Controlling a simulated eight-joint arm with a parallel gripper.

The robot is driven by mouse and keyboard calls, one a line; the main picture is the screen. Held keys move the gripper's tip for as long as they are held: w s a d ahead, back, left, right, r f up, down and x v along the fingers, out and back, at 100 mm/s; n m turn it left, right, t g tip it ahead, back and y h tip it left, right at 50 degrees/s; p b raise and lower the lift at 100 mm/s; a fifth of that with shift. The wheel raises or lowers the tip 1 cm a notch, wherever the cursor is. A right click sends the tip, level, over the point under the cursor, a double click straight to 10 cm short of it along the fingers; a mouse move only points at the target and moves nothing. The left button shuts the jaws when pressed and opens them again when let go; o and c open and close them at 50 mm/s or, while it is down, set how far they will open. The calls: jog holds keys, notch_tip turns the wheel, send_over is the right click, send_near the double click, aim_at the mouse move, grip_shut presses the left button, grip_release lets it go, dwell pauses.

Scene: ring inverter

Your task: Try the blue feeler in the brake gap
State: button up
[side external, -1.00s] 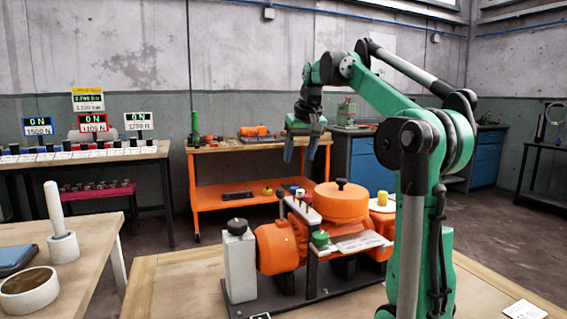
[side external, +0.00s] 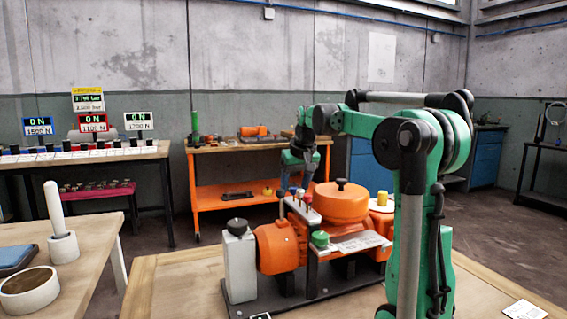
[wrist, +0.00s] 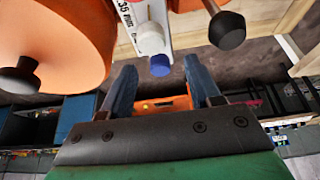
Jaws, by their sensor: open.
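My gripper (side external: 294,186) is open and points down over the row of small feelers on the orange machine (side external: 277,250). In the wrist view, its two blue-grey fingers (wrist: 162,68) stand apart. The blue feeler's round cap (wrist: 160,66) shows between the fingertips in that view, with no clear contact. A white-capped feeler (wrist: 150,39) stands beside it on the narrow pale rack. The red-capped feeler (side external: 308,198) shows in the side view, where the fingers partly hide the blue one. I cannot make out the brake gap.
A large orange drum (side external: 341,204) with a black knob stands close right of the rack. A dark lever knob (wrist: 227,30) rises on the rack's other side. A green cap (side external: 320,239) and yellow piece (side external: 382,198) are nearby. The wooden bench (side external: 180,285) is clear at front left.

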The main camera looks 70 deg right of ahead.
grip_shut()
dwell(1.3)
